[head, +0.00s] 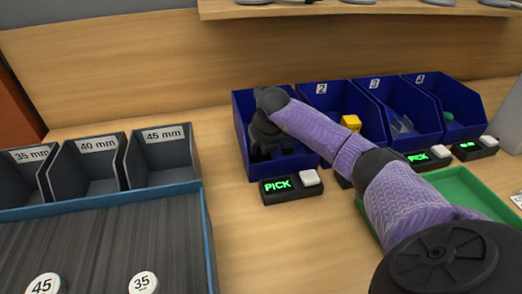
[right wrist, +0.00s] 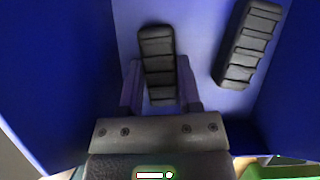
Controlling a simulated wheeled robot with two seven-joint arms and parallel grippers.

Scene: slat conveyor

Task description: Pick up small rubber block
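Two black ribbed rubber blocks lie in the first blue bin (head: 242,120). In the right wrist view one block (right wrist: 158,50) is between the two fingers of my right gripper (right wrist: 160,82), with thin gaps seeming to show beside it. The second block (right wrist: 248,45) lies tilted to the right, outside the fingers. In the head view my right gripper (head: 265,138) reaches down into this bin, and its fingers are hard to make out against the dark contents. My left gripper is not in view.
More blue bins stand to the right, one with a yellow piece (head: 350,122) and one with a green piece (head: 448,117). A lit PICK display (head: 278,186) sits before the first bin. Grey compartments (head: 165,150) and a blue-edged tray (head: 208,235) are at left. A green tray (head: 470,190) lies right.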

